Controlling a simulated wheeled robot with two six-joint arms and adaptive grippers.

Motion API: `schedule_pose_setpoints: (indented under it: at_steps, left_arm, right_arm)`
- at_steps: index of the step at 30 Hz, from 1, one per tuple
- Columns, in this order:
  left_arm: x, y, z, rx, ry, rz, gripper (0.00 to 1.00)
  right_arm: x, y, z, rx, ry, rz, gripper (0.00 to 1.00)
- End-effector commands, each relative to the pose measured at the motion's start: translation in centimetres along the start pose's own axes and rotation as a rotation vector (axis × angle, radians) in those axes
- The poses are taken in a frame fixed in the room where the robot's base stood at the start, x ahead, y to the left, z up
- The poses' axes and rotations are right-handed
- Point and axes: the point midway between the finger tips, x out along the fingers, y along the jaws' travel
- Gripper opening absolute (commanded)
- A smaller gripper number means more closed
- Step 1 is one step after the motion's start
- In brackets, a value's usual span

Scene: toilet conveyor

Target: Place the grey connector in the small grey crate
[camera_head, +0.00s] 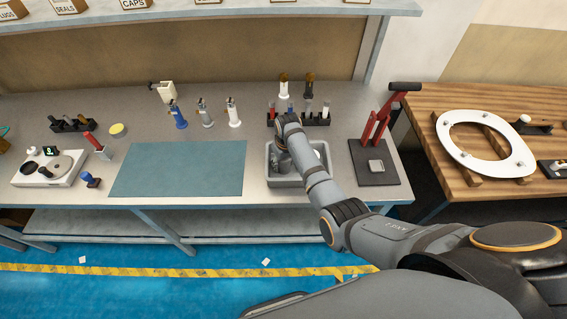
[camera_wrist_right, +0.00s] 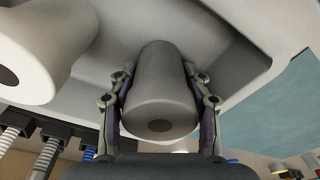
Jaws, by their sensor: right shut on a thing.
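The small grey crate (camera_head: 284,182) stands on the workbench, right of the teal mat. My right gripper (camera_head: 281,157) reaches down into it from above. In the right wrist view, the gripper (camera_wrist_right: 160,105) is shut on the grey connector (camera_wrist_right: 158,85), a tapered grey cylinder with a dark hole in its end. A finger lies on each side of it. The connector is within the crate's walls (camera_wrist_right: 225,75); whether it touches the floor I cannot tell. A white cylindrical part (camera_wrist_right: 45,50) lies beside it in the crate. My left gripper is not in view.
A black rack with tools (camera_head: 316,120) stands right behind the crate. A red lever press (camera_head: 378,130) is to its right. The teal mat (camera_head: 180,168) is bare. Several spray-handle parts stand behind the mat. A wooden table with a white toilet seat (camera_head: 487,155) is at far right.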

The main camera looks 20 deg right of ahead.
Motion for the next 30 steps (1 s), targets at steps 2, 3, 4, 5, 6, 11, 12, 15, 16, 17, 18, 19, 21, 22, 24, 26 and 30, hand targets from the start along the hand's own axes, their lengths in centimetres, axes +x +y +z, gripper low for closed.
schedule_pose_setpoints:
  at_steps: [2, 3, 4, 5, 6, 11, 12, 15, 16, 17, 18, 19, 21, 22, 24, 26, 30]
  left_arm:
    - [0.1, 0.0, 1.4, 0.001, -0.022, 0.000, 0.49]
    - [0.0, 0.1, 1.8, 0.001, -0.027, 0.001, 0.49]
    - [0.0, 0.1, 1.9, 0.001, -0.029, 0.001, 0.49]
    - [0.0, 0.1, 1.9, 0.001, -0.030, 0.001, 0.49]
    - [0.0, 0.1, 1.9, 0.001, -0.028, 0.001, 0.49]
    - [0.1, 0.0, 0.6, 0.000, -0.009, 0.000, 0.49]
    - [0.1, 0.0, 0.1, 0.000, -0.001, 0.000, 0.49]
    - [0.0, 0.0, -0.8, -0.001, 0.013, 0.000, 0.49]
    - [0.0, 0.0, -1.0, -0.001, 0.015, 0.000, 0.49]
    - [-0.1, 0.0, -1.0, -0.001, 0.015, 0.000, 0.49]
    - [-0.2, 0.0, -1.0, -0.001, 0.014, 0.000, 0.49]
    - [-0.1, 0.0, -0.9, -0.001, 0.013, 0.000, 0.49]
    - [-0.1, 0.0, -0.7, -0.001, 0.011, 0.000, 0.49]
    - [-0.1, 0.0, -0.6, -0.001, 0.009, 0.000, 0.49]
    - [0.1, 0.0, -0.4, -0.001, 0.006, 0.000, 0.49]
    - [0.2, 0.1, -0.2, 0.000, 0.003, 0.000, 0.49]
    - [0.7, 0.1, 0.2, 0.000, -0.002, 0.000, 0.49]
  right_arm:
    - [0.2, 0.0, 0.0, 0.000, 0.000, 0.000, 0.51]
    - [0.1, 0.0, 0.0, 0.000, 0.001, 0.000, 0.56]
    - [0.1, 0.0, 0.0, 0.000, 0.001, 0.000, 0.61]
    - [0.1, 0.0, 0.0, 0.000, 0.001, 0.000, 0.65]
    - [0.1, 0.0, 0.0, 0.000, 0.001, 0.000, 0.70]
    - [0.1, 0.0, 0.0, 0.000, 0.001, 0.000, 0.72]
    - [0.1, 0.0, 0.0, 0.000, 0.001, 0.000, 0.72]
    - [0.1, 0.0, 0.0, 0.000, 0.001, 0.000, 0.72]
    - [-0.1, 0.0, -0.1, 0.000, 0.001, 0.000, 0.72]
    - [-0.3, 0.0, -0.1, 0.000, 0.001, 0.000, 0.72]
    - [-0.7, 0.0, -0.1, 0.000, 0.002, 0.000, 0.72]
    - [-1.0, 0.0, -0.2, 0.000, 0.003, 0.001, 0.72]
    - [-2.3, 0.0, -0.2, 0.001, 0.006, 0.001, 0.72]
    - [-3.0, 0.0, -0.2, 0.001, 0.005, 0.001, 0.72]
    - [-4.7, 0.0, -0.2, 0.001, 0.006, 0.001, 0.72]
    - [-6.3, 0.0, -0.2, 0.001, 0.006, 0.001, 0.72]
    - [-9.4, 0.0, -0.2, 0.001, 0.006, 0.000, 0.72]
